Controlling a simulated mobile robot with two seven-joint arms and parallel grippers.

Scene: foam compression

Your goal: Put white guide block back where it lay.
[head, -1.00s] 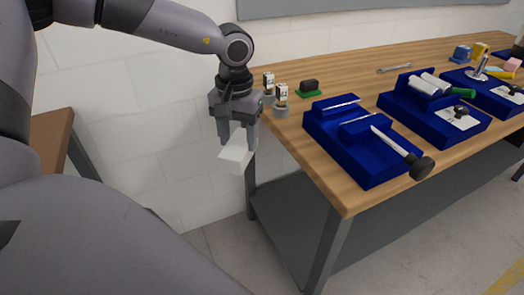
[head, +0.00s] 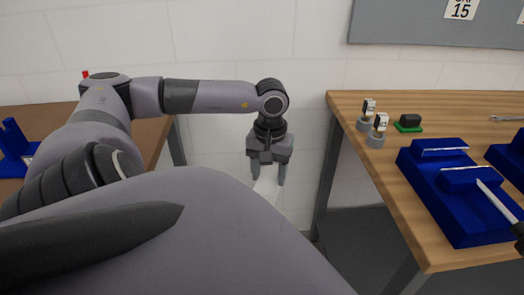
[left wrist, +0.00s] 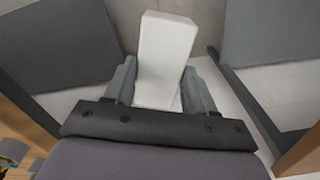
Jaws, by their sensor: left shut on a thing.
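My left gripper (head: 268,178) points down in the gap between two tables, shut on the white guide block (head: 268,190). In the head view the block is partly hidden behind my own grey body. In the left wrist view the block (left wrist: 165,50) is a plain white bar between the two fingers (left wrist: 160,92), sticking out beyond their tips. It hangs in the air and touches no table. My right gripper is not in view.
The wooden workbench (head: 350,110) on the right carries two small bottles in grey holders (head: 376,132), a black block on a green base (head: 408,123) and a blue fixture (head: 455,200). At left a brown table (head: 60,112) holds a blue stand (head: 14,145).

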